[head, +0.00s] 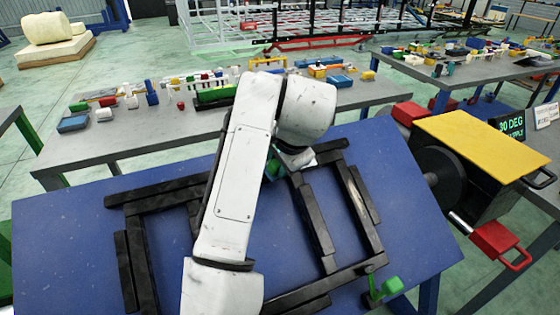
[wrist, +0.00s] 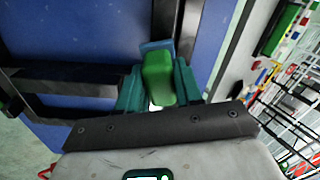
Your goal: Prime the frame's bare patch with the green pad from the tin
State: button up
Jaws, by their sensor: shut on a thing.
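The black frame (head: 318,222) lies on the blue table (head: 70,235). Its dark bars also show in the wrist view (wrist: 70,82). My gripper (wrist: 158,72) is shut on the green pad (wrist: 158,82), which sits between its two teal fingers. A blue-teal piece (wrist: 155,45) shows at the pad's far end. In the head view my gripper (head: 275,168) is small and partly hidden by my white arm, over the frame's far part. I cannot tell whether the pad touches the frame. I cannot make out the bare patch or the tin.
A green clamp-like thing (head: 385,288) stands at the frame's near right corner. A yellow-topped machine (head: 485,135) is at the right, close to the blue table. A grey bench (head: 130,140) with several coloured small things stands behind. The blue table's left part is clear.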

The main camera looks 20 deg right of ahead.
jog(key=shift+w+f, duration=0.3)
jog(key=shift+f, duration=0.15)
jog(key=shift+d, duration=0.1)
jog(key=shift+d+r+p, duration=0.15)
jog(key=shift+d+p, duration=0.4)
jog(key=shift+d, duration=0.95)
jog(key=shift+d+p, duration=1.55)
jog(key=shift+d, duration=2.2)
jog(key=shift+s+a+p, duration=0.1)
jog(key=shift+a+p, duration=0.25)
jog(key=shift+a, duration=1.45)
jog(key=shift+a+f, duration=0.2)
jog(key=shift+a, duration=3.35)
